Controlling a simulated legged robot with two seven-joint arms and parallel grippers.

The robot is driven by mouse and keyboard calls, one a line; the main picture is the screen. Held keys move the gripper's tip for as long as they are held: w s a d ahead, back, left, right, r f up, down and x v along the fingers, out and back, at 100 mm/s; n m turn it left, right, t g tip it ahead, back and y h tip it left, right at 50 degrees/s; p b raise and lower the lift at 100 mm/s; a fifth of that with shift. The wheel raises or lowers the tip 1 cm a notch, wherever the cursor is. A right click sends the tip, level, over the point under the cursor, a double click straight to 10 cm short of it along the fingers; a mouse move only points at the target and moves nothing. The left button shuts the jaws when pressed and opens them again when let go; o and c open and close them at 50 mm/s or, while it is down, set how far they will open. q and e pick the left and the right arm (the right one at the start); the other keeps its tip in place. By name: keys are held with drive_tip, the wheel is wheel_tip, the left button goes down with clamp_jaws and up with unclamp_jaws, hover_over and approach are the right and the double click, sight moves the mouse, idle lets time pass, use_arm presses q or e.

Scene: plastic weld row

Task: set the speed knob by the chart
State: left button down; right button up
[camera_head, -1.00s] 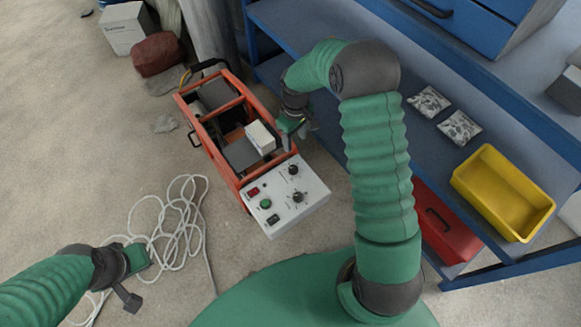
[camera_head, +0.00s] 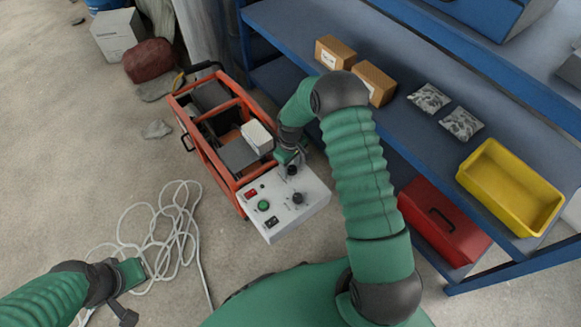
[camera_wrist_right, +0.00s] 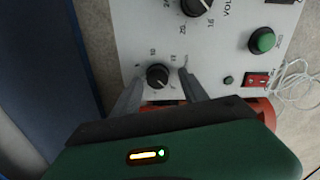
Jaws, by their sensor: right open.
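An orange-framed machine (camera_head: 231,178) stands on the floor with a pale control panel (camera_head: 318,196). The panel has a far dark knob (camera_head: 291,169) and a nearer dark knob (camera_head: 298,198). My right gripper (camera_head: 290,160) is open at the far knob. In the right wrist view its fingers (camera_wrist_right: 161,70) stand on either side of a small dark knob (camera_wrist_right: 157,77) with numbers around it; contact cannot be told. The larger knob (camera_wrist_right: 196,4) has a partly visible "VOL" label. My left gripper (camera_head: 130,288) is over the floor, its jaw opening unclear. I cannot make out a chart.
A green button (camera_head: 263,205), a red switch (camera_head: 250,193) and a black switch (camera_head: 271,221) are on the panel. A white block (camera_head: 257,137) sits on the machine. White cable (camera_head: 160,232) lies on the floor. A blue shelf (camera_head: 290,30) stands at right with a yellow bin (camera_head: 511,188).

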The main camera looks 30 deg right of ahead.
drive_tip(key=shift+d, duration=0.2)
drive_tip(key=shift+f, duration=0.1)
drive_tip(key=shift+c, duration=1.4)
clamp_jaws()
use_arm(q)
drive_tip(key=shift+d+r, duration=0.1)
drive_tip(key=shift+d, duration=0.1)
drive_tip(key=shift+r, duration=0.2)
